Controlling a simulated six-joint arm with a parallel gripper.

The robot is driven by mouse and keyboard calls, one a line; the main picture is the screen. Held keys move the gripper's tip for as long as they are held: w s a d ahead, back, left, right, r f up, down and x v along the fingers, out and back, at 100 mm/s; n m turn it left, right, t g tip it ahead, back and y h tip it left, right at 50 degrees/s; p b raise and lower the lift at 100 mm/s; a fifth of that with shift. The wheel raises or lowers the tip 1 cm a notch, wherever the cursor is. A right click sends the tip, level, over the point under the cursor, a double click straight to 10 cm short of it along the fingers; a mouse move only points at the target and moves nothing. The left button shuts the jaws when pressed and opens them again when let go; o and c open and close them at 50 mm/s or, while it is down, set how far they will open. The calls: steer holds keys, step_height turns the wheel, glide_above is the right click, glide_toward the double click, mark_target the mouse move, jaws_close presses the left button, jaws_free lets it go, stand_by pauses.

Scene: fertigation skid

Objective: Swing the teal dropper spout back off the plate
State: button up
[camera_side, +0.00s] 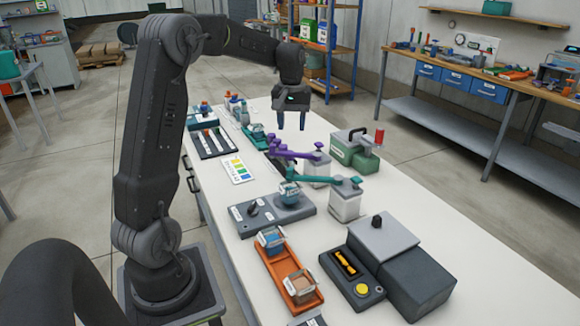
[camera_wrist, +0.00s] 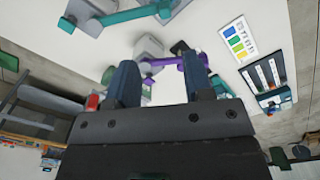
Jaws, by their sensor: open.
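The teal dropper spout (camera_side: 318,180) runs left from the top of a white bottle (camera_side: 346,205). Its free end is over a small teal-and-clear vessel (camera_side: 290,192) on a grey plate unit (camera_side: 285,216) with a black knob. The spout also shows at the top of the wrist view (camera_wrist: 130,16). My gripper (camera_side: 291,126) is open and empty, pointing down above the table, behind the purple spout and apart from the teal one. In the wrist view its two fingers (camera_wrist: 160,65) frame part of the purple spout (camera_wrist: 168,60).
The purple spout (camera_side: 292,153) and its bottle (camera_side: 316,168) stand just behind the teal one. A green box with a handle (camera_side: 355,152) is at right. An orange tray (camera_side: 285,275) and a grey device (camera_side: 382,265) are in front. A colour card (camera_side: 237,171) lies at left.

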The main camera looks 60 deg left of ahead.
mark_target(290, 168)
steer(key=f, duration=0.5)
steer(key=a+f, duration=0.1)
steer(key=f, duration=0.8)
steer(key=shift+a+f, duration=0.15)
steer(key=shift+f, duration=0.15)
steer(key=shift+w, duration=0.1)
jaws_close()
